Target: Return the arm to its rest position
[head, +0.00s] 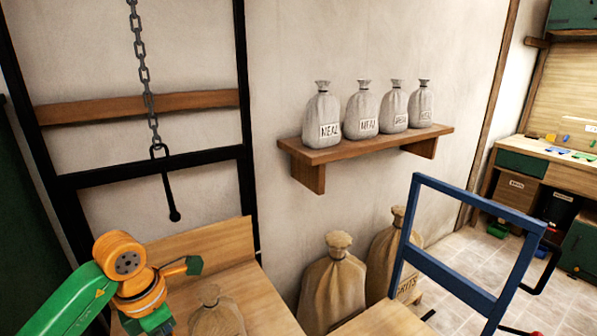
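My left arm (120,258), green with orange joints, comes in at the lower left and is bent over a wooden surface. The end of this arm, with dark green parts (155,322) low in the picture, is partly cut off by the bottom edge. I cannot make out whether its fingers are open or shut. A tan sack (217,317) stands just right of it, its lower part cut off; whether they touch is unclear. My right gripper is not in view.
A black frame with a hanging chain (144,70) and hook (172,200) stands behind the arm. Several meal sacks (322,118) stand on a wall shelf (345,150). A workbench (545,155) is far right.

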